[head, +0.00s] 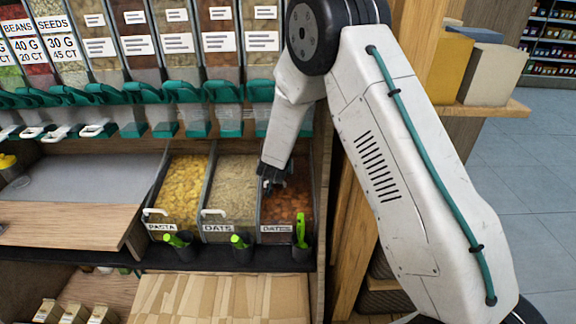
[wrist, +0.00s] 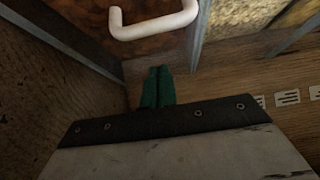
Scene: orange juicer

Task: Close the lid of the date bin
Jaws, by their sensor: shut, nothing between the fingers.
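The date bin (head: 286,207) is the rightmost of the low bins, with a "DATES" label on its front and brown dates inside. No white handle shows at its front edge, unlike the two bins beside it; its lid is hard to make out in the head view. My gripper (head: 268,182) is over the back part of this bin, partly hidden by my arm. In the wrist view, my green fingers (wrist: 156,85) are shut and empty. A white handle (wrist: 155,25) on a brownish, see-through panel, likely the lid, is just beyond the fingertips, apart from them.
The oats bin (head: 231,185) and pasta bin (head: 181,190) stand to the left with white handles at their fronts. Dispensers with teal spouts (head: 222,92) hang above. Green-handled scoops (head: 301,232) stand in front. A wooden post (head: 322,170) borders the right side.

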